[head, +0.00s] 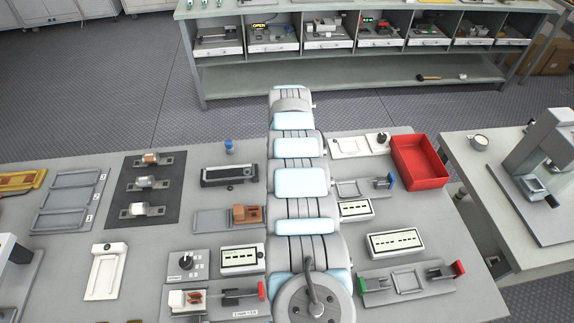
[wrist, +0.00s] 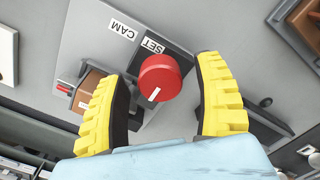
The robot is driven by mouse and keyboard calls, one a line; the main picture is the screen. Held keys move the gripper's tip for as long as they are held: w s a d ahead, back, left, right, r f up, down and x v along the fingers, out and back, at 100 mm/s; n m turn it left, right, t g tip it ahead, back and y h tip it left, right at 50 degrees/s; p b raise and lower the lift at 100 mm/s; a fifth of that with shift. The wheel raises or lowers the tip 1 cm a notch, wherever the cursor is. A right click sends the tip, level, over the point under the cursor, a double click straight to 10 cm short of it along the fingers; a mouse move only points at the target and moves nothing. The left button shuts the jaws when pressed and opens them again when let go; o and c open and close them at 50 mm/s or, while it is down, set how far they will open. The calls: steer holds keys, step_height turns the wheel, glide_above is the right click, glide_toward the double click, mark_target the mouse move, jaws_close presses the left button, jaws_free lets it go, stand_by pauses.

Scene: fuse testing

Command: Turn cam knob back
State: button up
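The cam knob (wrist: 160,77) is a red round knob with a white pointer line, seen in the wrist view on a grey panel with labels CAM (wrist: 122,29) and SET (wrist: 152,46). Its pointer line faces the bottom of the picture, away from the SET label. My gripper (wrist: 166,70) is open, with one yellow ribbed finger on each side of the knob and a visible gap to both. Nothing is held. In the head view my arm hides the knob and the gripper.
A brown block (wrist: 90,92) sits close to the left finger; it also shows in the head view (head: 246,214) on a grey slide plate. In the head view a red bin (head: 421,178) stands at the right. Fixtures and meters surround the arm.

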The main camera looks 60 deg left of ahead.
step_height(320, 180, up, 12)
stand_by(0.8)
steer(key=shift+w, duration=0.1)
stand_by(0.4)
